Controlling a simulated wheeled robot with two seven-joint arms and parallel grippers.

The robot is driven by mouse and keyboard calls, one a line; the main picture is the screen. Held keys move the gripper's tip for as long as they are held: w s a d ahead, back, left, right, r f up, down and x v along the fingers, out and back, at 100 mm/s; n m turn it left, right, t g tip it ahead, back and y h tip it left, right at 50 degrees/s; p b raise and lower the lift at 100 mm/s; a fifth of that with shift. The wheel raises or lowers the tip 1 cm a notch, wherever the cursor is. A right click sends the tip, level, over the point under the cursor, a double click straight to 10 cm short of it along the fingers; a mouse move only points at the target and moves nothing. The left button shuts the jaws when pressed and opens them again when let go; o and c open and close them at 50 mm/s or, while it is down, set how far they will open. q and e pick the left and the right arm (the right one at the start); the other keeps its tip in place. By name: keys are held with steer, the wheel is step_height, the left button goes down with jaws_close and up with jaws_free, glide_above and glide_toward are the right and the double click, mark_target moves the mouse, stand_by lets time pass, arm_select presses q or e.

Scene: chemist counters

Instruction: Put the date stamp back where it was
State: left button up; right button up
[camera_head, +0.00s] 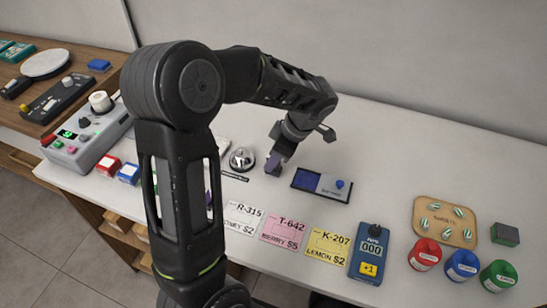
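A small grey-purple block (273,164) shows at the gripper's lower end. I cannot tell whether it is the date stamp or a fingertip, nor whether the fingers are open. A dark tray with a blue pad (308,180) and a light grey part bearing a blue knob (340,184) lies just right of the gripper. Its label is too small to read. My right gripper is out of view.
A silver bell (242,158) stands close left of the gripper. Cards (283,229), a blue counter device (370,254), a wooden tray (424,206) and red, blue and green jars (462,264) stand in front and right. The counter's back right is clear.

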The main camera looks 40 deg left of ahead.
arm_select(q)
steer(key=o, duration=0.5)
steer(key=shift+o, duration=0.2)
steer(key=shift+w+d+r, duration=0.1)
steer(key=shift+d+r, duration=0.15)
steer(key=shift+r, duration=0.25)
steer(key=p+v, duration=0.1)
steer(key=v, duration=1)
steer(key=shift+a, duration=0.1)
